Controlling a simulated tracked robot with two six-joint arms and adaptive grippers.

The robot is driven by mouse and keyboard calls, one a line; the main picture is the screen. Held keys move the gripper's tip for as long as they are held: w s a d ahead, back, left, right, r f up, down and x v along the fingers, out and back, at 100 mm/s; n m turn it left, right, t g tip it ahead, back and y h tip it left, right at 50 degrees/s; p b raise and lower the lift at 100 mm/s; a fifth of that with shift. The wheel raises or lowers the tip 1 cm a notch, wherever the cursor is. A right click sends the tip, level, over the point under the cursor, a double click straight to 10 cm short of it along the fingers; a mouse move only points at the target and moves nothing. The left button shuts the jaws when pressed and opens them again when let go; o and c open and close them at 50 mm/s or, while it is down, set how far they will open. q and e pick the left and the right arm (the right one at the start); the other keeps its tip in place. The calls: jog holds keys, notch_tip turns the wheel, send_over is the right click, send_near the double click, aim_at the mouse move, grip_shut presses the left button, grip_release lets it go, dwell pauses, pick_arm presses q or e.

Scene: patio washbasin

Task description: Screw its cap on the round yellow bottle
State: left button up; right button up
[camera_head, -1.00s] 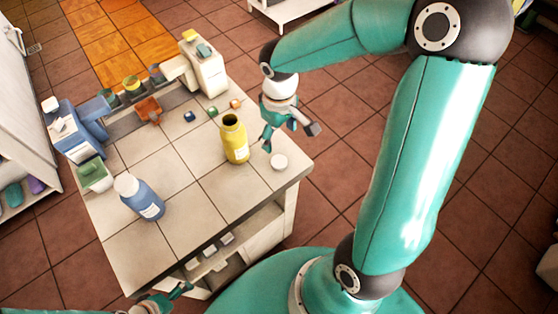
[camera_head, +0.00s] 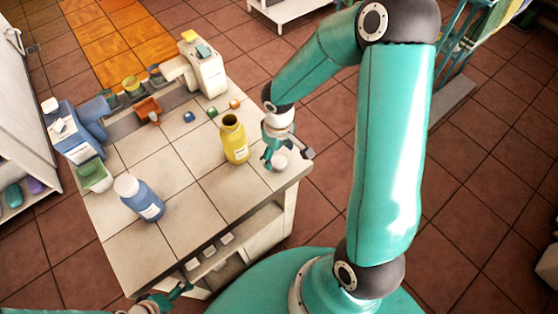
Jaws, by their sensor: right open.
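The round yellow bottle (camera_head: 235,142) stands upright on the tiled counter (camera_head: 190,210), its dark mouth open and uncapped. A round white cap (camera_head: 279,162) lies on the counter to the right of the bottle, near the counter's right corner. My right gripper (camera_head: 284,160) is open over the cap, one finger on its left side and one on its right. Whether the fingers touch the cap I cannot tell. My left gripper (camera_head: 180,291) is at the bottom edge, in front of the counter; only its tip shows, small and partly cut off.
A blue bottle with a white cap (camera_head: 139,197) stands at the counter's left front. The counter's middle is clear.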

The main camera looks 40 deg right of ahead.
aim_at(278, 161)
notch_tip(278, 161, down, 4)
jog(key=shift+w+r, duration=0.1)
jog(key=shift+r, duration=0.1)
jog(key=shift+d, duration=0.1)
jog(key=c, duration=0.8)
